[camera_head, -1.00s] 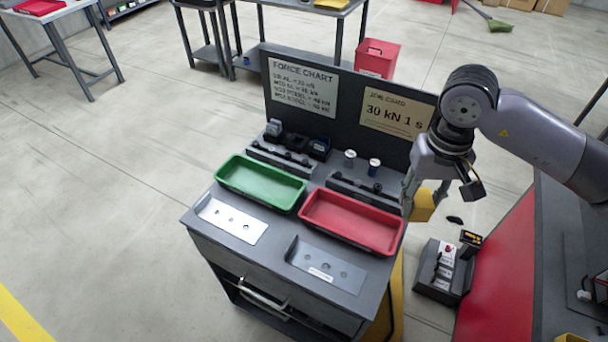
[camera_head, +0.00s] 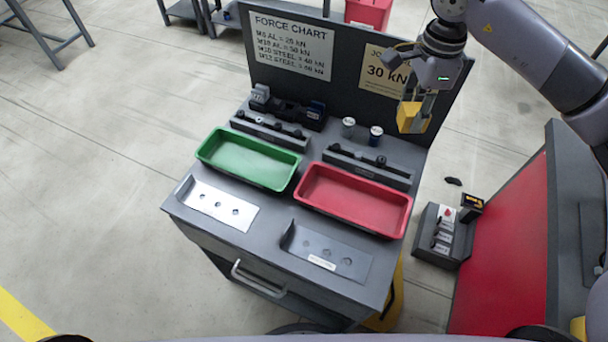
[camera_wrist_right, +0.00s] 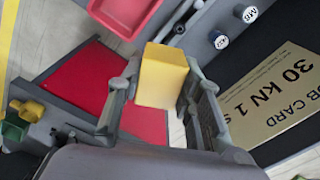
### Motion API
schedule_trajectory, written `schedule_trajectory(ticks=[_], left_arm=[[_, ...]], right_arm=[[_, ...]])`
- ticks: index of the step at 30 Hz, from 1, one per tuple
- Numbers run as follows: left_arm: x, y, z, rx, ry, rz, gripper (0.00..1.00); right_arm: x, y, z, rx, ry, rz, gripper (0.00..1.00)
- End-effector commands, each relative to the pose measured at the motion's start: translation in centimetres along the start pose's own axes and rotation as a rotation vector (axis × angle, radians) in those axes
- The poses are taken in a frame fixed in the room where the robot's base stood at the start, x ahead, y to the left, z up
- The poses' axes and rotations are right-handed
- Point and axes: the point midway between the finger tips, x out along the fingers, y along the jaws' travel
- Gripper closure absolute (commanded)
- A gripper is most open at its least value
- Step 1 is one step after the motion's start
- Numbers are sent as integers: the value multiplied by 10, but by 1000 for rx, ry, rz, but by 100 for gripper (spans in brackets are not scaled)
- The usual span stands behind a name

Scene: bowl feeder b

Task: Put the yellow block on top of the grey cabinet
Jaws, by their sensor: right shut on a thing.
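The yellow block (camera_head: 411,117) is held in my right gripper (camera_head: 418,104), up in the air in front of the job card at the cabinet's back right. In the right wrist view the block (camera_wrist_right: 161,76) sits between the two fingers (camera_wrist_right: 160,95), which touch its sides. The grey cabinet (camera_head: 262,236) stands in the middle of the head view. Its top carries trays, plates and fixtures. The block appears above the right rear part of the top; its exact height is hard to tell. My left gripper is not in view.
A green tray (camera_head: 205,157) and a red tray (camera_head: 301,196) lie on the cabinet top. Two small cans (camera_head: 376,138) stand behind a dark rail fixture (camera_head: 368,168). The upright back panel (camera_head: 345,65) is close to the gripper. A red-sided bench (camera_head: 503,255) stands to the right.

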Motion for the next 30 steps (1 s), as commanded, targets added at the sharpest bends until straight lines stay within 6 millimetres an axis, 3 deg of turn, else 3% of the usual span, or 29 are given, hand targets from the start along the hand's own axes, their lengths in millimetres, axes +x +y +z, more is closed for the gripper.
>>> schedule_trajectory(ticks=[3, 6, 18, 30], left_arm=[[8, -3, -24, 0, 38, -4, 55], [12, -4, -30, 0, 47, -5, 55], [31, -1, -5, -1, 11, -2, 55], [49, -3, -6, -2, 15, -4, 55]], right_arm=[[3, -7, -4, 215, -2, -1, 98], [4, -13, -7, 400, -1, 0, 98], [9, -33, -22, 1141, -1, 0, 98], [14, -50, -37, 1878, -2, 0, 98]])
